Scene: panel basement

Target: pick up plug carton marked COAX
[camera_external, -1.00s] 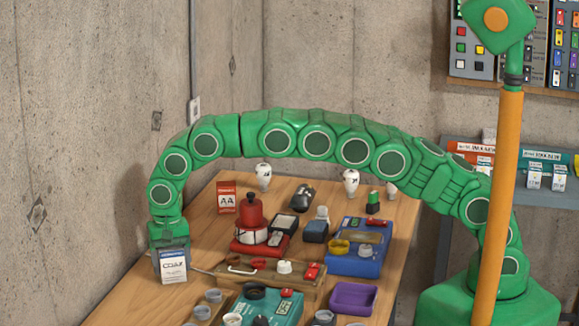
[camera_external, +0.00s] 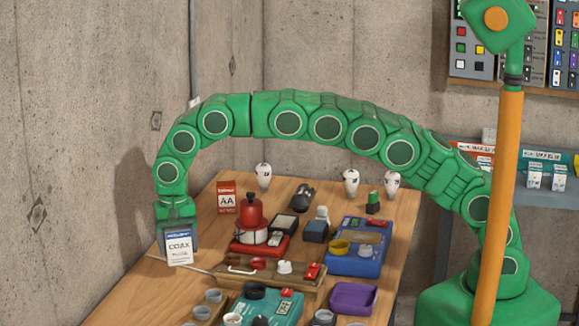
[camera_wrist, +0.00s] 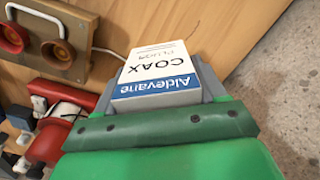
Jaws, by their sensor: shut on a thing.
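The plug carton marked COAX (camera_external: 179,250) is a small white box with a blue top band. It is held upright at the left side of the table, and I cannot tell whether its base clears the tabletop. My gripper (camera_external: 178,236) points down at it and is shut on it. In the wrist view the carton (camera_wrist: 158,70) sits between the grey jaws of my gripper (camera_wrist: 162,88), its COAX print facing the camera upside down. The jaws cover the carton's sides.
A red carton marked AA (camera_external: 227,198) stands behind. A thin rod lies beside the carton. Concrete wall is at left.

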